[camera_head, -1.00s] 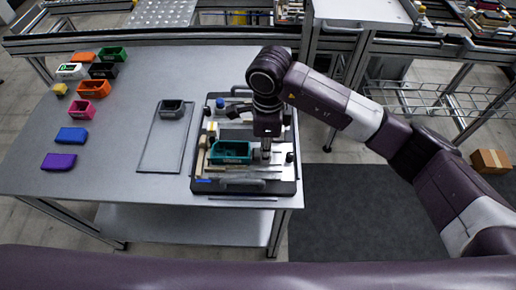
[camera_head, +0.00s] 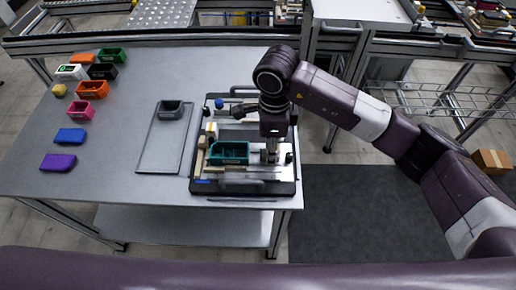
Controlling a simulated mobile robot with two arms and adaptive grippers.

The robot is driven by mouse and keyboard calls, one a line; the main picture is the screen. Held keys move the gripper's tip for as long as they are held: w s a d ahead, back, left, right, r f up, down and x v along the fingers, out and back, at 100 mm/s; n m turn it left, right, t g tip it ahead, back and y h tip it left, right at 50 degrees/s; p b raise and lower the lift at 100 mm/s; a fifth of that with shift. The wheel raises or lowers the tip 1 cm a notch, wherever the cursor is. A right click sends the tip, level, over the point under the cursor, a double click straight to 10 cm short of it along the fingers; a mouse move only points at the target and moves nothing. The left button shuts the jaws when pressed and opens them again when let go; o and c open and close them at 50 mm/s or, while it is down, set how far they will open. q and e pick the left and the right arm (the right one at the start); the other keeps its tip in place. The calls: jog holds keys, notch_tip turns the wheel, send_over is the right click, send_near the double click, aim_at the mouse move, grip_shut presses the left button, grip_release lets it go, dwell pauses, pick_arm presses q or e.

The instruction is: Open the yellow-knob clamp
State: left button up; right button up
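The pallet fixture (camera_head: 284,188) lies on the near right part of the grey table. It holds a dark green bin (camera_head: 229,160), and clamp parts stand around the bin. A small yellow and white part (camera_head: 211,128) is at its left side; I cannot tell if this is the yellow-knob clamp. A blue knob (camera_head: 219,103) shows at its back left. My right gripper (camera_head: 271,156) points down over the fixture, just right of the bin. Its fingers are too small to tell open from shut, and the arm hides part of the fixture behind it. My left gripper is not in view.
A grey bin (camera_head: 171,109) sits on a flat tray (camera_head: 153,158) left of the fixture. Several coloured bins and blocks, such as a purple block (camera_head: 58,162), stand at the table's left.

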jog(key=shift+r+p, duration=1.75)
jog(key=shift+r, duration=2.25)
